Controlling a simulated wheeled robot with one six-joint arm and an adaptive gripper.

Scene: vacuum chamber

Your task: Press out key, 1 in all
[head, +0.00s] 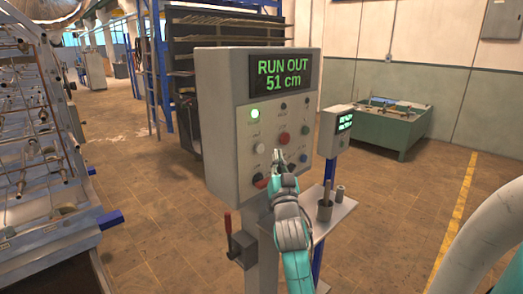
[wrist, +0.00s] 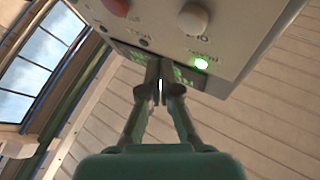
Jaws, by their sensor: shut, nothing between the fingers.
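A grey control box (head: 225,130) stands on a post in the head view, its screen (head: 281,75) reading "RUN OUT 51 cm" in green. Its face carries a lit green lamp (head: 254,113), a red button (head: 284,138), a pale round button (head: 258,148) and other small controls. Their labels are too small to read, so I cannot tell which key is out. My gripper (head: 279,157) is shut and empty, in front of the face below the red button. In the wrist view my gripper (wrist: 162,78) is also shut; the lit lamp (wrist: 201,64) shows beyond it. Contact with a key cannot be told.
A small shelf (head: 335,217) with metal cylinders juts out right of the post. A lever with a red handle (head: 228,223) sits at its left. A smaller box with a green screen (head: 345,123) stands behind. A metal rack (head: 35,150) fills the left; floor is open at right.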

